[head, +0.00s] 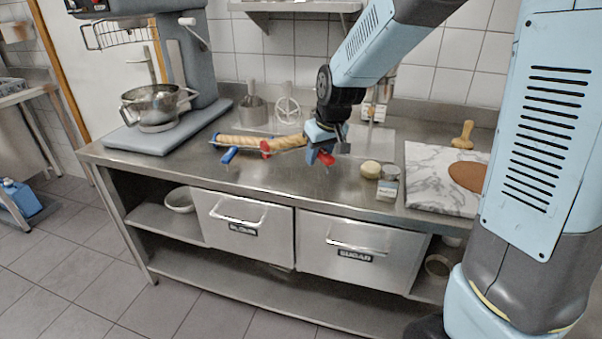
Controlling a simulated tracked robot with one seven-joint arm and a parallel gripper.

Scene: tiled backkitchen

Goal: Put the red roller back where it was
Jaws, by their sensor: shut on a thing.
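My gripper (322,150) hangs over the steel worktop, right of the wooden rollers, and is shut on the red roller. A red end (327,157) shows just under the fingers, and another red end (265,148) shows to the left. A pale wooden roller body (287,143) lies between them. Further wooden rollers (245,141) lie to the left, with a blue handle (228,155) at the front. The fingers hide part of the grip, and I cannot tell whether the red roller touches the worktop.
A stand mixer with a steel bowl (155,104) stands at the left of the worktop (300,178). A marble board (428,180) with flattened brown dough (467,176) lies at the right. A dough ball (371,169) and a small box (387,189) sit between board and gripper.

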